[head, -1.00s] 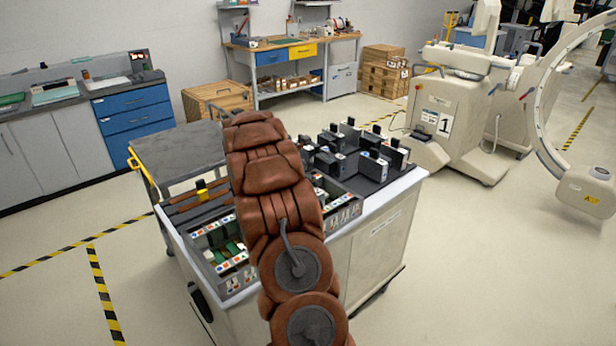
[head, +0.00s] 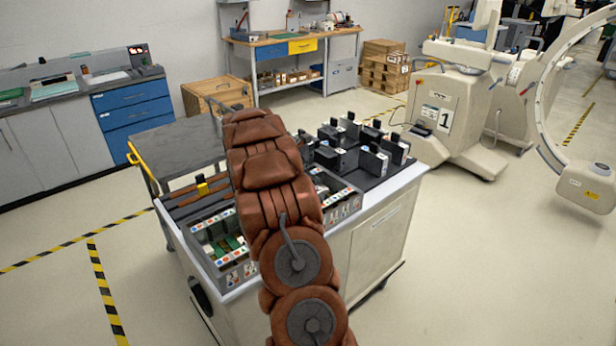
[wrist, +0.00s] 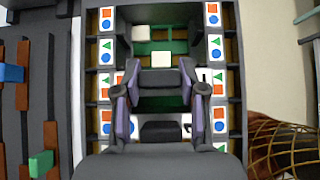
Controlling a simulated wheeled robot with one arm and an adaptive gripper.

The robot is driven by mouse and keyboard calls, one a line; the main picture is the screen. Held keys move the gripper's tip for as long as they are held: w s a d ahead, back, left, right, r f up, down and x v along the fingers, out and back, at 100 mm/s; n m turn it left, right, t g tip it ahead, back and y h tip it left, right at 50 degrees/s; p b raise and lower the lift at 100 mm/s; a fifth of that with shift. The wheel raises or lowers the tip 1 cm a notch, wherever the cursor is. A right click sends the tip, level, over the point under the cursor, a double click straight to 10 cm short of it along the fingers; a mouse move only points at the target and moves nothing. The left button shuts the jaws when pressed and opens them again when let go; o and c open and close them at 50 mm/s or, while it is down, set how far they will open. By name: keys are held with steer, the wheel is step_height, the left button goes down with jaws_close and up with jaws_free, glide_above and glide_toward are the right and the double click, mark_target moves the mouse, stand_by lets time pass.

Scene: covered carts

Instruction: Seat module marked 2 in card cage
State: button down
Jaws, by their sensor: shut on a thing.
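The card cage (head: 238,276) is a dark open frame on the near left of the cart, with marker plates along its rims. In the wrist view the cage (wrist: 228,95) fills the middle, with white plates bearing red squares, green triangles and blue circles down both sides. Green boards and pale blocks show inside it. My gripper (wrist: 162,102) is over the cage, its two fingers shut on a dark module (wrist: 162,131). The module's number is not readable, and I cannot tell how deep it sits. In the head view my brown arm hides the gripper and part of the cage.
Several dark modules (head: 372,160) stand on the cart's right half. A grey side cart (head: 175,150) adjoins behind. A white machine marked 1 (head: 440,118) stands at right, with open floor in front.

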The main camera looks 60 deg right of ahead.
steer(key=c, duration=0.6)
jaws_free()
steer(key=v, duration=1.2)
